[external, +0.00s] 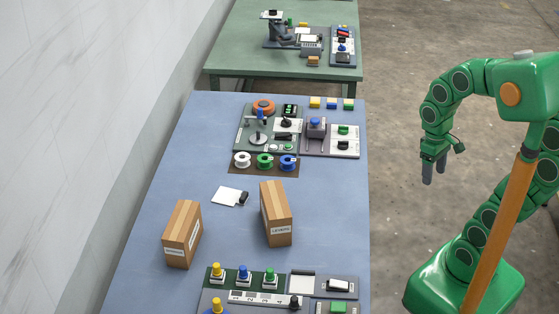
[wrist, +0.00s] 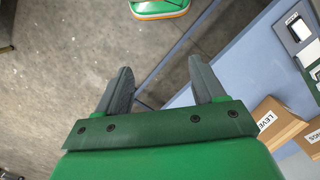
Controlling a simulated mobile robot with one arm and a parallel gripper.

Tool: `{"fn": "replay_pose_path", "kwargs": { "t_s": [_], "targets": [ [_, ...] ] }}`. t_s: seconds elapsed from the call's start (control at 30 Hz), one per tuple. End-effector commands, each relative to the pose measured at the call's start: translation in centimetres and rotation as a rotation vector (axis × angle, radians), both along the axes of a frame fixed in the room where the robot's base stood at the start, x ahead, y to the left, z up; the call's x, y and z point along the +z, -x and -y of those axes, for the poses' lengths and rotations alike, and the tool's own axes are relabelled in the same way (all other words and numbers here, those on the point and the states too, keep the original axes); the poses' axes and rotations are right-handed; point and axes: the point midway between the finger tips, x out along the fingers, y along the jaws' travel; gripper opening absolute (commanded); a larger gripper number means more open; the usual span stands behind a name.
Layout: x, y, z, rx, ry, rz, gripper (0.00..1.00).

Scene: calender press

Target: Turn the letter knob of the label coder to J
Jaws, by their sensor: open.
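My gripper (external: 433,172) hangs in the air right of the blue table, over the bare floor. Its two grey fingers are apart and empty in the wrist view (wrist: 160,78). I cannot tell for sure which device is the label coder; no letters are readable on any knob. A panel at the table's near end has a black knob (external: 295,301), a white-faced part (external: 338,284) and a green block (external: 338,306). A farther panel has a blue-topped device (external: 316,126) and a black part (external: 343,145). The gripper touches none of these.
Two cardboard boxes (external: 182,235) (external: 277,214) stand on the blue table (external: 145,225). White, green and blue spools (external: 264,160) sit farther back. Yellow, blue and green pegs (external: 244,273) stand at the near end. A green table (external: 232,60) stands behind.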

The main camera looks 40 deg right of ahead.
Motion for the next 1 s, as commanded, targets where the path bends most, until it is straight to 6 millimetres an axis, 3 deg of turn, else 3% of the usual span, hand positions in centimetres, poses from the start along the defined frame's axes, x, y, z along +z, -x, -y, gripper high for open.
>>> {"fn": "replay_pose_path", "kwargs": {
  "t_s": [0.47, 1.0],
  "targets": [
    [0.7, -11.9, 0.7, 0.190, -0.034, 0.032, 0.69],
    [-1.1, -25.1, 2.7, 0.384, -0.058, 0.076, 0.69]
  ]
}}
